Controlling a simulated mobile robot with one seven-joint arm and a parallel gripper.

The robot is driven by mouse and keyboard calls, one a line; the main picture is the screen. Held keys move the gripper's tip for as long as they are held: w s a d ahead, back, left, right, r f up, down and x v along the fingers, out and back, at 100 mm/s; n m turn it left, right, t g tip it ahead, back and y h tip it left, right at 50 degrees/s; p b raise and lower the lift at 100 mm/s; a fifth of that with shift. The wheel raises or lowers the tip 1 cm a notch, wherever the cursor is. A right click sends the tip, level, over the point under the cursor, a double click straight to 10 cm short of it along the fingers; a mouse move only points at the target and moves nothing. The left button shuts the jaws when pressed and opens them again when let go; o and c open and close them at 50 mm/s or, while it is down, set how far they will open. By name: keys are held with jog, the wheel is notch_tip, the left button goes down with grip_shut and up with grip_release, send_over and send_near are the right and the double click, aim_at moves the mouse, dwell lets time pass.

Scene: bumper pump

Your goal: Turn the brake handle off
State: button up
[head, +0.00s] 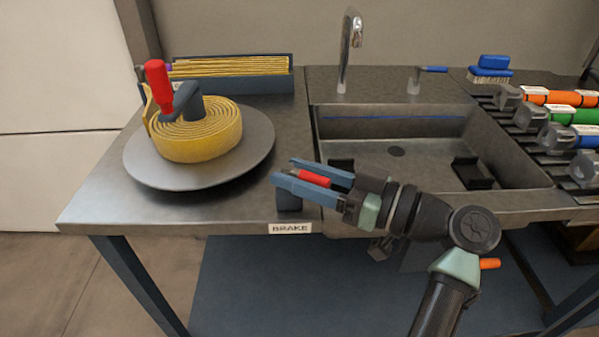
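The brake handle has a red grip (314,178) and a blue-grey base (289,201) at the front edge of the metal counter, above a label reading BRAKE (290,228). My gripper (284,169) reaches in from the right, with its two blue-grey fingers apart. The red grip lies between the fingers, one on its far side and one on its near side. A gap seems to show beside the far finger; contact with the near finger cannot be told. The near finger hides part of the handle's arm and base.
A round plate (255,140) carries a coiled yellow hose (218,135) and a red-handled crank (158,86) to the left. A sink (395,120) with a tap (350,45) lies behind my arm. A blue brush (491,70) and coloured-handled fittings (560,97) stand at right.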

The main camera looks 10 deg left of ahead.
jog(key=v, duration=1.3)
jog(key=shift+p, duration=0.45)
jog(key=shift+r, duration=0.1)
jog(key=shift+c, duration=0.3)
